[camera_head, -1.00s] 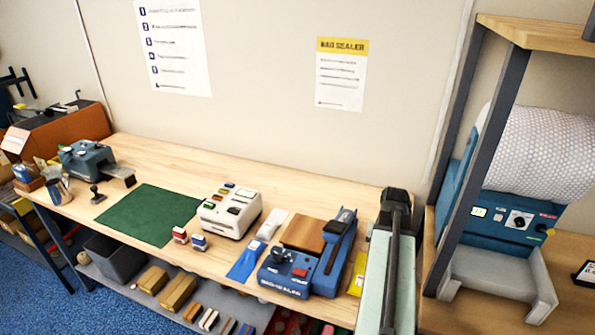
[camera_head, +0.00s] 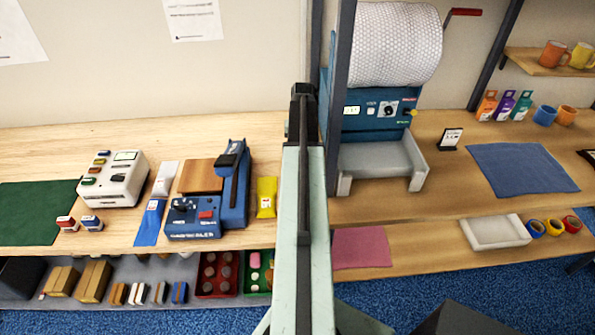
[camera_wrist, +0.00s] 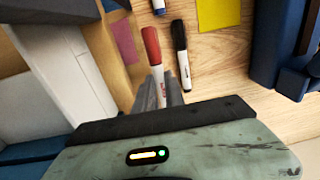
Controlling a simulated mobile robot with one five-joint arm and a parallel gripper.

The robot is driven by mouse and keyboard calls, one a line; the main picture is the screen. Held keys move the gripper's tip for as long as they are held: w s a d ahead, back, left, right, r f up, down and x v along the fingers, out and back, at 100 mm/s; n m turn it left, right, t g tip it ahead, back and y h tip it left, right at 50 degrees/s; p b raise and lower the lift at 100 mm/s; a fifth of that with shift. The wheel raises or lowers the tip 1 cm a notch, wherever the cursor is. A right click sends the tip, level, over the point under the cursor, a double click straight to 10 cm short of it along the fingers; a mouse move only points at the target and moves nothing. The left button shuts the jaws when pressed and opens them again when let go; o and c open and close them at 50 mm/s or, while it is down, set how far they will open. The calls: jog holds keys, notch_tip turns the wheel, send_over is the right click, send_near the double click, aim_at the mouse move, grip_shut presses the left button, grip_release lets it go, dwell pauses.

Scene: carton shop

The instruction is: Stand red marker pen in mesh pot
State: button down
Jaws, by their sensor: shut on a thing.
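In the wrist view, my gripper (camera_wrist: 165,88) is shut on the red marker pen (camera_wrist: 152,48). Its red cap points away from me and its white body runs back between the grey fingers. A black-capped marker (camera_wrist: 180,50) lies beside it, just right of the fingers. I cannot tell whether the red pen touches the wooden top or is lifted. The mesh pot is in neither view now. My gripper does not show in the head view.
A blue-ended marker (camera_wrist: 158,7) and a yellow packet (camera_wrist: 218,12) lie near the held pen. The blue sealer (camera_head: 205,215), label machine (camera_head: 115,180) and green mat (camera_head: 35,215) occupy the left bench. A bubble-wrap machine (camera_head: 375,130) stands right of my arm.

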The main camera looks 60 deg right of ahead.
jog(key=shift+f+b, duration=2)
jog(key=shift+f, duration=0.65)
jog(key=c, duration=1.4)
grip_release()
jog(key=shift+r, duration=0.1)
jog(key=r+p, duration=1.2)
jog(key=shift+s+d+r+p, duration=0.2)
jog(key=shift+r+p, duration=0.1)
jog(key=shift+p, duration=0.1)
jog(key=shift+f, duration=0.1)
